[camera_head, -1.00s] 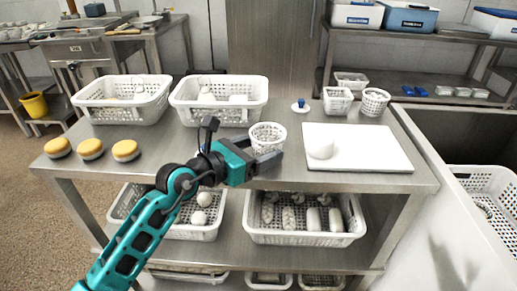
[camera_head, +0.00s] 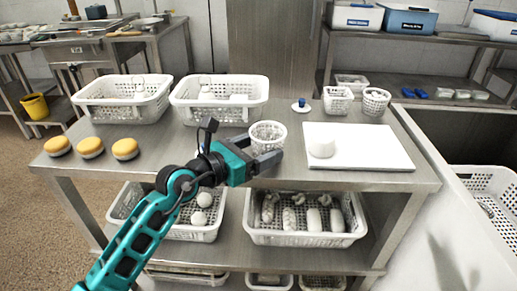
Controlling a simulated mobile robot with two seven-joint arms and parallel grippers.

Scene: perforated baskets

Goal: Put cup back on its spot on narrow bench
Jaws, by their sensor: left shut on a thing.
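A white perforated cup (camera_head: 268,132) stands upright at the front middle of the steel bench. My left gripper (camera_head: 266,160) comes in from the left and is shut on the cup at its near side. The fingers and the gripper body hide the cup's lower part, so I cannot tell whether its base touches the bench top (camera_head: 215,146). My right gripper is not in view.
A white board (camera_head: 375,150) with a smooth white cylinder (camera_head: 321,147) lies right of the cup. Two large white baskets (camera_head: 122,114) (camera_head: 218,117) stand at the back left, and two small ones (camera_head: 337,106) (camera_head: 375,107) at the back right. Yellow-topped round things (camera_head: 91,148) sit front left.

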